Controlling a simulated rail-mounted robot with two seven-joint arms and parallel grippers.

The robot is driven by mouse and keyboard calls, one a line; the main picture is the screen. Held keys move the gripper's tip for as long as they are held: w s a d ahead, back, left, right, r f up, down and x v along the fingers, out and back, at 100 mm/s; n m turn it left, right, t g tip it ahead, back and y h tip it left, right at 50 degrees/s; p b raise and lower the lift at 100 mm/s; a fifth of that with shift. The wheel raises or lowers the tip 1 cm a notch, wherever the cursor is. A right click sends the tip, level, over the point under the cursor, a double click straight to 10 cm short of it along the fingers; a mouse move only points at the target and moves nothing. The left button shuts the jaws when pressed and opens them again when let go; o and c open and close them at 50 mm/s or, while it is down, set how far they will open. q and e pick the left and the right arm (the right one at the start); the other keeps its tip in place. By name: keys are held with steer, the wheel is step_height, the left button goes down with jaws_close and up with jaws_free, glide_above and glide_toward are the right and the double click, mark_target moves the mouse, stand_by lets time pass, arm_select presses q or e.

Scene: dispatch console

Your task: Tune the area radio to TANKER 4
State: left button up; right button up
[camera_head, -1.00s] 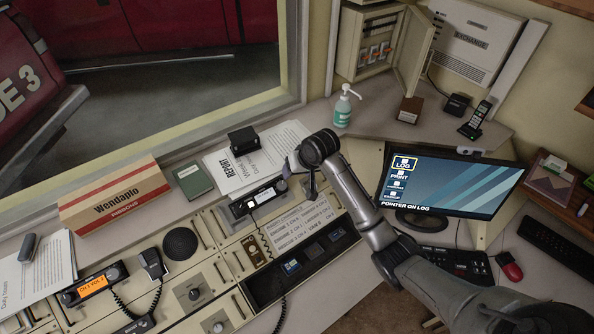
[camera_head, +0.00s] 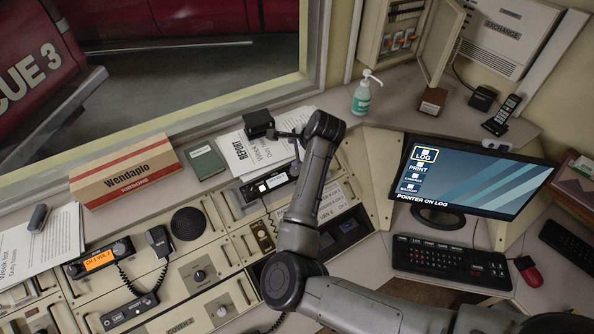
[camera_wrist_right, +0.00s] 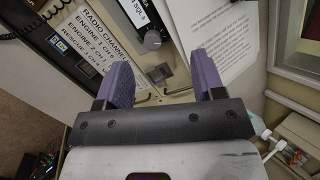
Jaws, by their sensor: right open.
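A radio with an orange display (camera_head: 100,260) reading CH 1 VOL 7 sits at the left of the console. A second dark radio (camera_head: 268,185) with a pale label sits near the middle. I cannot tell which is the area radio. The second radio's round knob (camera_wrist_right: 152,40) shows in the right wrist view. A radio channel card (camera_wrist_right: 101,35) lists engine and rescue channels; I cannot read a TANKER 4 line. My right gripper (camera_head: 298,148) is above the console's back edge, by the second radio. Its purple fingers (camera_wrist_right: 160,60) are apart and empty, close to the knob. My left gripper is out of view.
A black box (camera_head: 258,124) and report papers (camera_head: 240,158) lie behind the second radio. A cardboard box (camera_head: 125,170) and a green book (camera_head: 205,161) stand further left. A sanitizer bottle (camera_head: 361,98), a monitor (camera_head: 480,180) and a keyboard (camera_head: 450,262) are to the right.

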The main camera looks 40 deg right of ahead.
steer(key=w+d+f+m, duration=0.1)
steer(key=f+m, duration=0.2)
steer(key=f, duration=0.1)
steer(key=w+d+f+m+g, duration=0.1)
steer(key=f+m, duration=0.2)
steer(key=f, duration=0.1)
steer(key=w+f+m+h+b, duration=0.1)
steer(key=f+m, duration=0.2)
steer(key=f, duration=0.1)
steer(key=shift+d+g, duration=0.3)
steer(key=shift+d, duration=0.1)
steer(key=shift+x, duration=0.85)
